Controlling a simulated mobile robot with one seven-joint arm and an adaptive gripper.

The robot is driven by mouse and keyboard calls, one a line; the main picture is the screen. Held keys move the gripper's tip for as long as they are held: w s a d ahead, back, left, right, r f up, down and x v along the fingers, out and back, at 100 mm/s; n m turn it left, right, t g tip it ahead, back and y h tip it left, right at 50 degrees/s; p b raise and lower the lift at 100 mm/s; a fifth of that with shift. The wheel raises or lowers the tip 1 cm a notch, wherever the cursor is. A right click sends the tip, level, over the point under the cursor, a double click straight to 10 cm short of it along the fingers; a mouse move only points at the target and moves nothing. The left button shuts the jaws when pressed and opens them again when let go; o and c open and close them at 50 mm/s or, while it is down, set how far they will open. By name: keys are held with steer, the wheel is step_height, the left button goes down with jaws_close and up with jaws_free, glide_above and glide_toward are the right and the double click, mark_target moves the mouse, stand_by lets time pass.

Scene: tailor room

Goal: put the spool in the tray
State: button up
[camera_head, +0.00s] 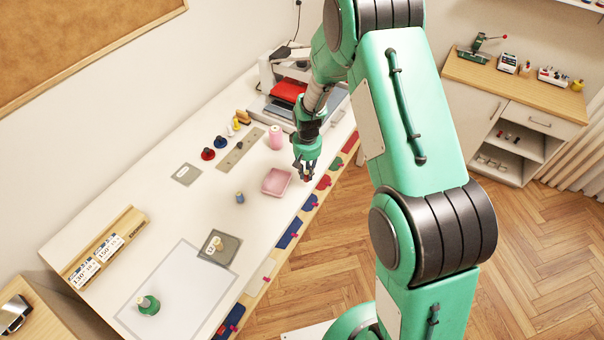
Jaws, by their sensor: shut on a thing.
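The pink tray (276,182) sits on the white table near its right edge, and its inside looks empty. My gripper (305,175) is just right of the tray and a little above it, pointing down by the table edge. It is shut on a small dark reddish thing (307,179) that looks like the spool. The fingers hide most of it, so its exact shape cannot be told.
A small blue-grey spool (240,197) stands left of the tray. A pink cylinder (275,137) stands behind it. Red (208,154) and blue (221,142) items are farther left. Colored pockets (290,233) line the table edge. A green object (148,305) stands in front.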

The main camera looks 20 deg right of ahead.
steer(key=s+a+m+b, duration=0.1)
steer(key=s+a, duration=0.8)
steer(key=s, duration=0.2)
steer(key=shift+r, duration=0.35)
glide_above(277, 184)
steer(key=shift+w+f+p, duration=0.1)
steer(key=shift+f+p, duration=0.35)
steer(key=shift+f, duration=0.35)
steer(key=shift+f, duration=1.7)
steer(key=shift+f, duration=0.2)
steer(key=o, duration=0.8)
